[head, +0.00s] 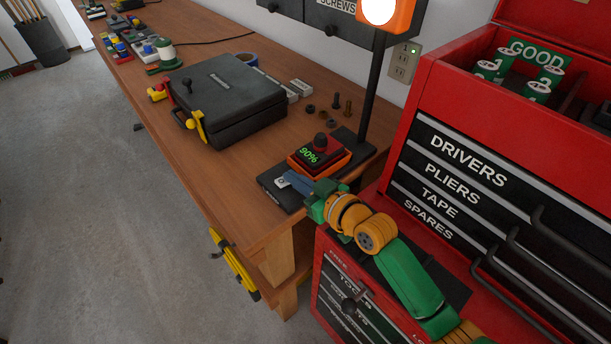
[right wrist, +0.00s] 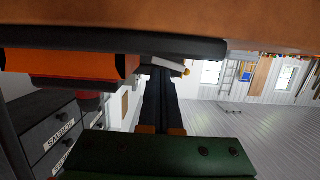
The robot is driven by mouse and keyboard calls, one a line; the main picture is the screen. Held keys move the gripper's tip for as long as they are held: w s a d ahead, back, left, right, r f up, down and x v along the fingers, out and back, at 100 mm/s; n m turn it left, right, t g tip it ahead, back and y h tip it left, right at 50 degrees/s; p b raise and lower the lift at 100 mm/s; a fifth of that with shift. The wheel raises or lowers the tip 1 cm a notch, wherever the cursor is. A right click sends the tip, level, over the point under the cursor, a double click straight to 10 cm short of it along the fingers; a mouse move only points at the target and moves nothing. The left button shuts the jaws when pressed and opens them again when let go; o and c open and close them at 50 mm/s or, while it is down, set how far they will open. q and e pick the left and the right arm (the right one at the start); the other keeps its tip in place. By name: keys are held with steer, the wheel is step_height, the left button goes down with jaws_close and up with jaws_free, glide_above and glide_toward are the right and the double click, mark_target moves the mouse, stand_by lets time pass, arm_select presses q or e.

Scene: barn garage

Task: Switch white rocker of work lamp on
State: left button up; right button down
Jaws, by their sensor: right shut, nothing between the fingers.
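The work lamp stands at the bench's right end, with a black base (head: 269,188), a dark post (head: 372,85) and an orange-framed head (head: 400,14) with a bright white face. A small white rocker (head: 281,182) shows at the base's front left. My right gripper (head: 289,179) is shut and empty, its tips at or just beside the rocker; I cannot tell whether they touch. In the right wrist view, the shut fingers (right wrist: 159,75) point at the base's dark edge (right wrist: 190,47). The rocker's tilt is too small to tell. My left gripper is not in view.
An orange unit (head: 319,156) with a 90% display and dark red knob sits on the base close to my fingers. A black case (head: 228,95) lies farther along the bench (head: 190,140). A red tool chest (head: 430,95) stands right, near my right arm.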

steer(key=r+p, duration=0.2)
steer(key=r, duration=0.1)
steer(key=r+p, duration=0.2)
steer(key=shift+w+d, duration=0.2)
steer(key=shift+w, duration=0.15)
steer(key=shift+s+d+f+b, duration=0.3)
steer(key=shift+s+d+b, duration=0.15)
steer(key=shift+d, duration=0.1)
steer(key=shift+s+d+f+b, duration=0.25)
steer(key=shift+s+d+b, duration=0.15)
steer(key=shift+s+d, duration=0.1)
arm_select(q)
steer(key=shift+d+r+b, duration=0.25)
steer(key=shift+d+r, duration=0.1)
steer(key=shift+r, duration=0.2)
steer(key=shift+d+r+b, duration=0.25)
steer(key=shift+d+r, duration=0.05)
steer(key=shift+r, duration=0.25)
arm_select(e)
steer(key=v, duration=0.7)
steer(key=shift+s+d+r, duration=0.15)
steer(key=shift+d+r, duration=0.05)
steer(key=shift+d, duration=0.1)
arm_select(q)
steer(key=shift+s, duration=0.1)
arm_select(e)
steer(key=shift+a, duration=0.1)
